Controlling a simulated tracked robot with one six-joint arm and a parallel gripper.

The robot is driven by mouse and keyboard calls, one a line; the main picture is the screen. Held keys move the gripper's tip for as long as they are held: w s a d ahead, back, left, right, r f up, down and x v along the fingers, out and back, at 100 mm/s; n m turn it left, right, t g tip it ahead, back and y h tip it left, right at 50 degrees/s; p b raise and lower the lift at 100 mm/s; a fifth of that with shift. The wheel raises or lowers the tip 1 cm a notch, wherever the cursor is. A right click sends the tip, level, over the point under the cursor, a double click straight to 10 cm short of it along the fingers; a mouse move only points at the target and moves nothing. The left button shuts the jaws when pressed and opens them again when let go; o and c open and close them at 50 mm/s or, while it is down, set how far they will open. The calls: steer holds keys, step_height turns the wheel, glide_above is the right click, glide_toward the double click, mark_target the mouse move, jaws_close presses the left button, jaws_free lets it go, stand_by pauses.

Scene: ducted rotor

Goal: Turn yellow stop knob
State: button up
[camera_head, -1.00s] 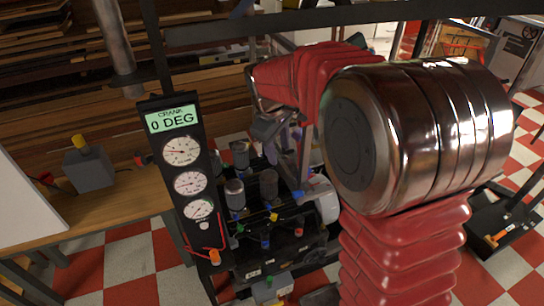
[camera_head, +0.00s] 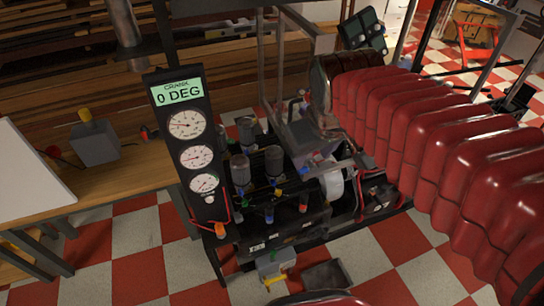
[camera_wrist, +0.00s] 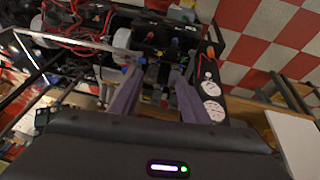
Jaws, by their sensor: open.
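Two yellow parts could be the stop knob, and I cannot tell which it is. One yellow handle (camera_head: 275,280) sticks out from a grey box at the foot of the rotor machine. My gripper (camera_wrist: 157,72) shows in the wrist view with its two purple-grey fingers apart and nothing held between them. It is over the machine, with small coloured knobs beyond the fingertips. In the head view it is right of the grey cylinders, away from both yellow parts.
A black gauge panel (camera_head: 187,150) reading "CRANK 0 DEG" stands left of the machine. Grey cylinders (camera_head: 273,160) and small coloured knobs crowd the machine top. A dark post and frame rise behind. The checkered floor (camera_head: 130,250) at front left is clear.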

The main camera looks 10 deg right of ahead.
steer(key=s+f+m+t, duration=0.1)
steer(key=s+m, duration=0.1)
steer(key=s, duration=0.6)
steer(key=shift+s+f+m, duration=0.25)
steer(key=shift+f+m, duration=0.05)
steer(key=shift+f, duration=0.05)
steer(key=shift+a, duration=0.1)
steer(key=shift+c, duration=0.7)
steer(key=shift+c, duration=0.7)
